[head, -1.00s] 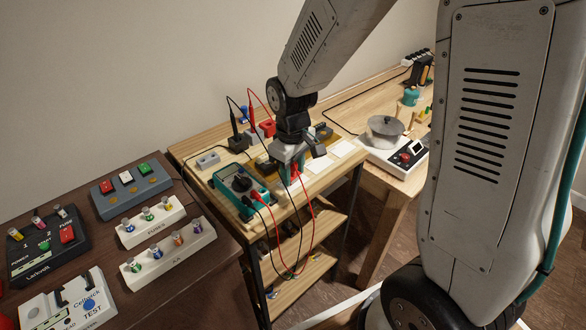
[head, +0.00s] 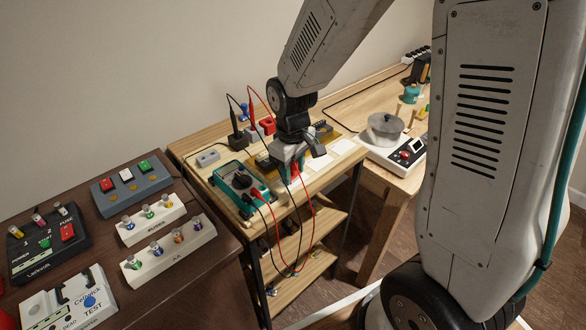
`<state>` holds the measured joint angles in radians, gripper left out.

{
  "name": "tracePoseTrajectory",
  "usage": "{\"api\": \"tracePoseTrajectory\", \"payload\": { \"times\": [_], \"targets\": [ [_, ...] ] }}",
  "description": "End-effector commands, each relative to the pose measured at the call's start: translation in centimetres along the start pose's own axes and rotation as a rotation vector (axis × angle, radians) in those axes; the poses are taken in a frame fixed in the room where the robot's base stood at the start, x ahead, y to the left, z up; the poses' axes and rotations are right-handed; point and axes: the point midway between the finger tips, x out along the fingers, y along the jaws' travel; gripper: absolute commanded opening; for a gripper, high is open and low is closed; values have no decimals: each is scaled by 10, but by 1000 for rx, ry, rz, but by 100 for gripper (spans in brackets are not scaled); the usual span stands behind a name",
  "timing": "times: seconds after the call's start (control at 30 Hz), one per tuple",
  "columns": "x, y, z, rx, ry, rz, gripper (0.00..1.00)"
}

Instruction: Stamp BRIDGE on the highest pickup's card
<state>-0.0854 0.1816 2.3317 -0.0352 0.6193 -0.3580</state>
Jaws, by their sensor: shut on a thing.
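My gripper (head: 292,170) points down over the front of the small wooden bench (head: 205,139). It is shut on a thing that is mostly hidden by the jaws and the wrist. Dark pickups lie behind it: one shows left of the wrist (head: 263,160), another to the right (head: 321,129). Several white cards lie along the bench's front right, one of them (head: 343,146) clear of the gripper. Their print is too small to read. I cannot tell which card the gripper is above, or whether the held thing touches it.
A teal multimeter (head: 240,185) stands left of the gripper; its red and black leads hang past the front edge. A grey pot (head: 385,128) sits on a device at right.

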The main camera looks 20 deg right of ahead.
Motion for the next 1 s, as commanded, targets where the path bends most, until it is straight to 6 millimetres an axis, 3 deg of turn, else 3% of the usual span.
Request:
{"api": "tracePoseTrajectory", "payload": {
  "times": [0.47, 1.0],
  "targets": [
    [-1, 0, 1, 0, -2, -1, 23],
    [-44, 1, 0, 0, 0, 0, 23]
  ]
}}
